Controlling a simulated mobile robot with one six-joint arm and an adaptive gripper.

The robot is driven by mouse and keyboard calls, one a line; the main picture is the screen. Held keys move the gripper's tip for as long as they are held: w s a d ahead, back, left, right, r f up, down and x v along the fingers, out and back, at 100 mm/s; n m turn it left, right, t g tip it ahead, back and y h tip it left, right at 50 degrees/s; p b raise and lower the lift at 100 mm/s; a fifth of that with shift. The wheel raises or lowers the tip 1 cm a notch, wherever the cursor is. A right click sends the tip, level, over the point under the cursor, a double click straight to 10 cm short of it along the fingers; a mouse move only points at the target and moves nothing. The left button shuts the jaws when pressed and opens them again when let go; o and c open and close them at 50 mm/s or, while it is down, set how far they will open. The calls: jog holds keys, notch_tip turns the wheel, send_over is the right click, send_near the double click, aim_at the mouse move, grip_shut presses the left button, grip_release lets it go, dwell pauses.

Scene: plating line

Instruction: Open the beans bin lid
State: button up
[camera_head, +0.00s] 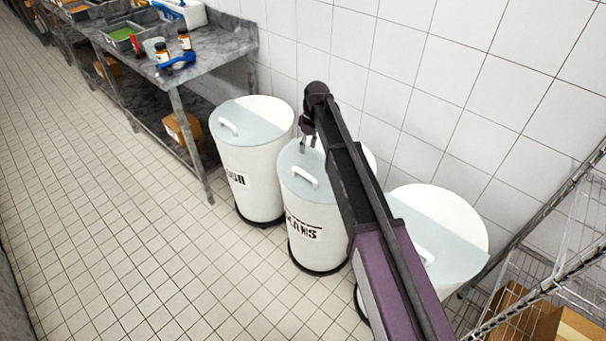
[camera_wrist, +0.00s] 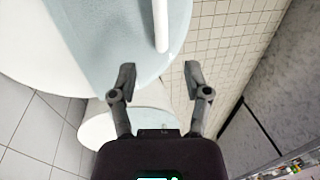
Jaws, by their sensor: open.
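The beans bin (camera_head: 314,240) is the middle of three white round bins, and the end of its label shows on its front. Its pale blue lid (camera_head: 297,160) lies shut, with a white bar handle (camera_head: 305,177) near the front. In the wrist view the lid (camera_wrist: 110,35) fills the upper left and its handle (camera_wrist: 160,25) is at the top. My gripper (camera_head: 307,146) is over the lid, behind the handle in the head view. In the wrist view my gripper (camera_wrist: 159,72) has its fingers apart, with nothing between them. The fingertips are short of the handle. My arm hides the lid's right side.
Another lidded bin (camera_head: 250,180) stands close on the left, and a third (camera_head: 440,225) on the right, partly behind my arm. A tiled wall is behind. A steel table (camera_head: 220,55) is at upper left, a wire rack (camera_head: 560,265) at right. The front floor is clear.

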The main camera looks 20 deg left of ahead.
jog(key=b, duration=1)
send_over(313, 171)
jog(key=s+a, duration=0.2)
jog(key=s, duration=0.4)
jog(key=shift+w+d+f, duration=0.1)
jog(key=shift+f, duration=2.5)
jog(key=shift+w+f, duration=0.1)
jog(key=shift+f, duration=2.45)
grip_shut()
